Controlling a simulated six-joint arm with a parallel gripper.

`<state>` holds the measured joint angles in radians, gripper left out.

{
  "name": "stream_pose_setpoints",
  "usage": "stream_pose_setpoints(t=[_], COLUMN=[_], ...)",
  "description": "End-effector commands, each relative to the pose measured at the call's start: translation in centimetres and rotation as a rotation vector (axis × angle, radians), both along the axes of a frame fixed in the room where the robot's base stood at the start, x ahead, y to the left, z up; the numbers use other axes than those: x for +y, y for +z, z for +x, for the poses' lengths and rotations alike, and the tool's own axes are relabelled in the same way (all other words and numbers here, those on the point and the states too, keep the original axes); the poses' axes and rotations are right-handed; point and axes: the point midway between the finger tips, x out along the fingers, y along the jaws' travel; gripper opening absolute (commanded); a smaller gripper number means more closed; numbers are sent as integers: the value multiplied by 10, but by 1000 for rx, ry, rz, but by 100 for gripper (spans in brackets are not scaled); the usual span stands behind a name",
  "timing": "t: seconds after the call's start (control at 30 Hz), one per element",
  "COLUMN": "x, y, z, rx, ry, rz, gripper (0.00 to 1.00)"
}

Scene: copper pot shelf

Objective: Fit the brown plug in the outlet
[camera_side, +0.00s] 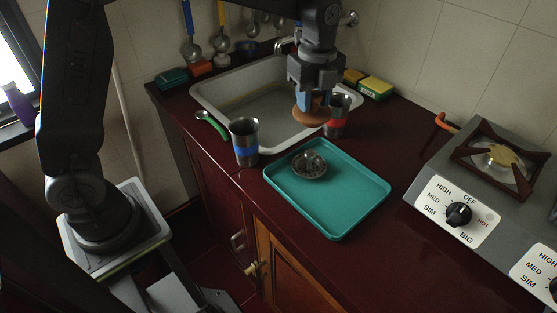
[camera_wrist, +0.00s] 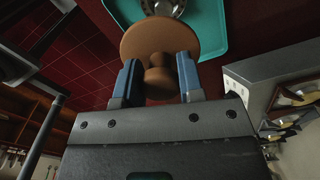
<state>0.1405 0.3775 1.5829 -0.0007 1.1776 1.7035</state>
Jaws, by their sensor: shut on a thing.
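The brown plug (camera_side: 313,116) is a wide round disc with a knob. My gripper (camera_side: 312,97) is shut on it and holds it in the air over the sink's near right rim, as seen in the side view. In the wrist view, the plug (camera_wrist: 136,40) lies beyond my gripper (camera_wrist: 159,80), with its knob and stem between the two blue fingers. A round metal piece (camera_side: 309,165) with a dark, patterned inside rests on the teal tray, apart from the plug. I cannot tell whether it is the outlet. No drain hole shows clearly in the sink (camera_side: 218,85).
The teal tray (camera_side: 345,222) lies in front of the sink. A blue-banded metal cup (camera_side: 244,142) stands left of it, and a red-banded cup (camera_side: 338,117) stands close beside the plug. A green-handled spoon (camera_side: 213,125) lies at left. A stove (camera_side: 500,190) is at right.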

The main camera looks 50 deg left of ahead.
Motion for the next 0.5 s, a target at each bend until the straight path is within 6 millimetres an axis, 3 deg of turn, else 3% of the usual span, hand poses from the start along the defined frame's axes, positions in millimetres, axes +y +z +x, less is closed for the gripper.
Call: stream_pose_setpoints(t=[0.27,0.5], x=[65,139], y=[-2,-2], z=[31,52], rx=[4,3], ry=[124,251], rz=[1,0], gripper=[12,12])
